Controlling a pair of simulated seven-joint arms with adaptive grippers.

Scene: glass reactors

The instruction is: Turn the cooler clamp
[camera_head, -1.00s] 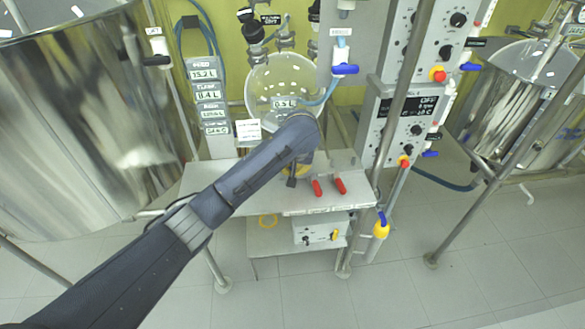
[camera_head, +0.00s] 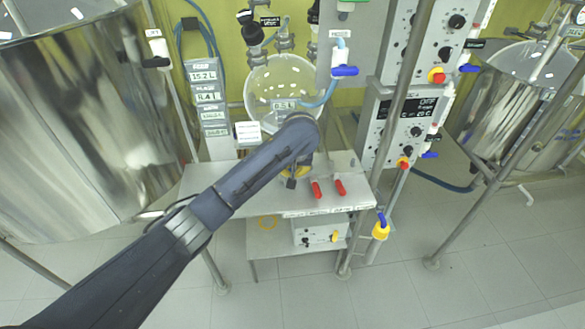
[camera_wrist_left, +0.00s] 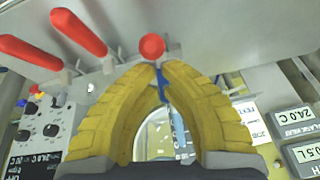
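A third red, round end (camera_wrist_left: 151,47) is seen just beyond my left fingertips. I cannot tell which is the cooler clamp. My left gripper (camera_wrist_left: 160,66) has yellow ribbed fingers bowed into an arch, tips nearly together. The space between them looks empty, and contact with the red end is unclear. In the head view my arm mostly hides this gripper. My right gripper is out of view.
The steel shelf (camera_head: 218,187) has a control box (camera_head: 322,230) below it. A glass vessel (camera_head: 283,80) stands behind my arm. A panel with knobs (camera_head: 402,125) and a pole stand to the right. A large steel tank (camera_head: 85,120) fills the left.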

